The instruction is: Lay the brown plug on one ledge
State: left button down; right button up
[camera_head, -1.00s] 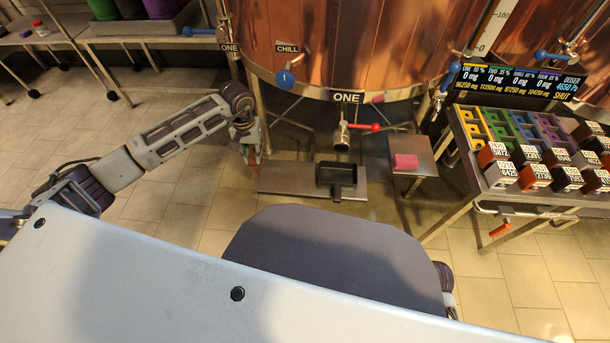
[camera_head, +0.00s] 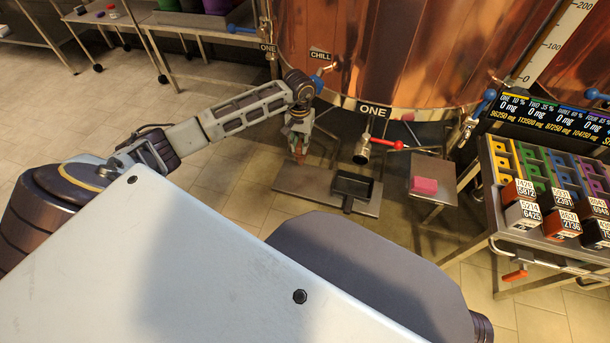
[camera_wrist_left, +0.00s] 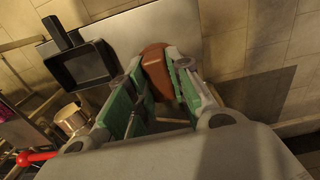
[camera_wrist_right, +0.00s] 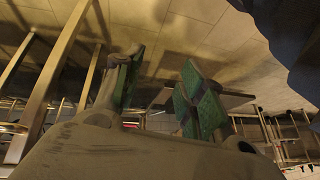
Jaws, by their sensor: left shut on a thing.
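The brown plug (camera_wrist_left: 155,68) is a rounded brown piece between the green-padded fingers of my left gripper (camera_wrist_left: 150,85) in the left wrist view. The left gripper is shut on it. In the head view my left gripper (camera_head: 298,150) hangs above the left part of a low metal ledge (camera_head: 285,183) in front of the copper vat. A small metal stand (camera_head: 425,168), which may be another ledge, is to the right. My right gripper (camera_wrist_right: 162,92) is open and empty in the right wrist view; it is hidden in the head view.
A black pan (camera_head: 352,187) lies on the low ledge, right of my left gripper. A vat outlet with a red handle (camera_head: 385,144) juts out above the pan. A rack with number blocks (camera_head: 550,190) stands right.

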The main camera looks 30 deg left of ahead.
aim_at(301, 162)
jog(key=shift+s+f+g, duration=0.2)
jog(key=shift+s+g, duration=0.1)
jog(key=shift+s, duration=0.15)
pick_arm(q)
notch_tip(301, 162, down, 6)
jog(key=shift+r+b, duration=0.2)
jog(key=shift+b, duration=0.75)
jog(key=shift+f, duration=0.3)
pick_arm(e)
jog(key=shift+m+t+y, duration=0.3)
jog(key=shift+t, duration=0.2)
jog(key=f, duration=0.2)
jog(key=a+f, duration=0.1)
jog(key=f, duration=0.1)
jog(key=shift+w+f, duration=0.1)
jog(key=shift+w, duration=0.1)
pick_arm(q)
jog(key=shift+f, duration=0.1)
jog(key=shift+f, duration=0.3)
notch_tip(301, 162, down, 3)
jog(key=shift+r+b, duration=0.15)
jog(key=shift+b, duration=0.5)
pick_arm(e)
jog(key=f, duration=0.2)
jog(key=shift+a+f, duration=0.2)
jog(key=shift+f, duration=0.1)
pick_arm(q)
jog(key=shift+f, duration=0.3)
pick_arm(e)
jog(key=shift+w+f, duration=0.1)
